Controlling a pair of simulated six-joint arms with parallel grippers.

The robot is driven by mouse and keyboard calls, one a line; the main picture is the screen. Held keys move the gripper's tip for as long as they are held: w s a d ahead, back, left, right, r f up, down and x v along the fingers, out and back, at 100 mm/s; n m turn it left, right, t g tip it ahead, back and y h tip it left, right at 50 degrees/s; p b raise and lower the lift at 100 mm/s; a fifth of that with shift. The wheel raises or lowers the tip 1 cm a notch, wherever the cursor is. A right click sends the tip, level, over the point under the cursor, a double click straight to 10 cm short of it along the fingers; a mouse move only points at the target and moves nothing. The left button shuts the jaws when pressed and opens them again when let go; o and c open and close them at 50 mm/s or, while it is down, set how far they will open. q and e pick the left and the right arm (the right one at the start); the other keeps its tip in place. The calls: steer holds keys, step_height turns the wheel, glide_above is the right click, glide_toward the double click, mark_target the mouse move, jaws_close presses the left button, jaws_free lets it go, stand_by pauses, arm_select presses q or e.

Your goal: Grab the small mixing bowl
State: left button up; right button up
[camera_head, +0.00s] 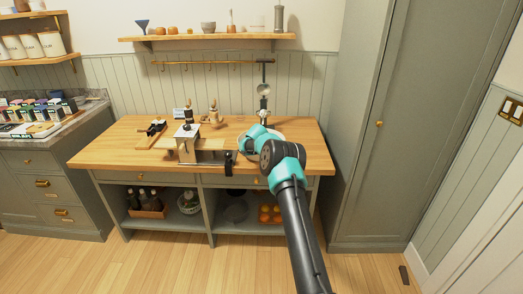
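A small grey bowl (208,27) stands on the wall shelf, left of its middle. A pale rounded rim (277,134) shows on the wooden worktop behind my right arm; most of it is hidden, so I cannot tell whether it is a bowl or a plate. I cannot tell which is the small mixing bowl. My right arm comes in from the bottom right, and its teal wrist is over the right part of the worktop. My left gripper is not in view.
The wooden worktop (110,150) holds a metal device (188,145), small wooden-looking items (214,114) and a tall stand (264,90). Bottles (150,200) and orange items (270,213) sit below. A tall cabinet (385,180) stands at right. The worktop's left end is clear.

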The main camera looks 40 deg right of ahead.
steer(key=shift+c, duration=0.2)
jaws_close()
steer(key=shift+s, duration=0.1)
stand_by(1.1)
steer(key=shift+d+r, duration=0.2)
steer(key=shift+r, duration=0.1)
